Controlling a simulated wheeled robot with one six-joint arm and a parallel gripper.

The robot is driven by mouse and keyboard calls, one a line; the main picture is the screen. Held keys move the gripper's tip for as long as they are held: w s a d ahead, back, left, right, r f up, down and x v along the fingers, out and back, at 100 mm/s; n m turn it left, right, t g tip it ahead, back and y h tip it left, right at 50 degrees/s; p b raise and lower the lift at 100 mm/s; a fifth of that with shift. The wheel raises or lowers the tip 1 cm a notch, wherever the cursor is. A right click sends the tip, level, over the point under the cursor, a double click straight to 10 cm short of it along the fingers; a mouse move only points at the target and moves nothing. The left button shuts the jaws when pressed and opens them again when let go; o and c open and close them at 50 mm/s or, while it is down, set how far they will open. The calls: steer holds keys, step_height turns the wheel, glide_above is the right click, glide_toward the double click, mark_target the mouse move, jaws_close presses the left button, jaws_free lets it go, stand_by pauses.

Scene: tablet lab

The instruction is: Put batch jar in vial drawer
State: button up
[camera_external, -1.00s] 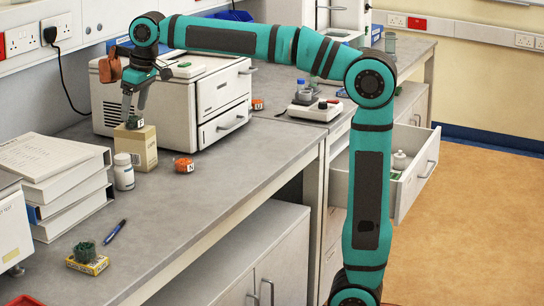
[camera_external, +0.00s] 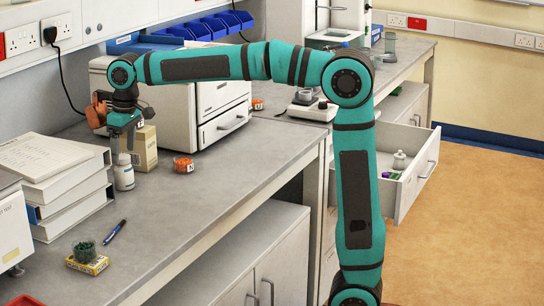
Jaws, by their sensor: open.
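Which vessel is the batch jar I cannot tell for sure. A white lidded bottle (camera_external: 124,174) stands upright on the bench in front of a cardboard box (camera_external: 145,150). A small jar with orange contents and a letter label (camera_external: 184,165) stands to its right. A jar with dark green contents (camera_external: 84,251) sits on a yellow box near the front. My gripper (camera_external: 124,147) points down, open, just above or around the top of the white bottle; contact is unclear. The open drawer (camera_external: 411,187) at the right holds a pale bottle and small coloured items.
White binders (camera_external: 70,190) are stacked left of the bottle. A white bench instrument (camera_external: 205,115) stands behind the box. Another orange jar (camera_external: 257,104) and a small balance-like device (camera_external: 312,110) are farther right.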

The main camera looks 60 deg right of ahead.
mark_target(123, 168)
steer(key=shift+w+f, duration=0.25)
steer(key=shift+f, duration=1.45)
steer(key=shift+w+f, duration=0.2)
steer(key=shift+f, duration=1.5)
steer(key=c, duration=1.2)
steer(key=shift+r, duration=0.15)
step_height(123, 168, up, 10)
steer(key=shift+f, duration=0.1)
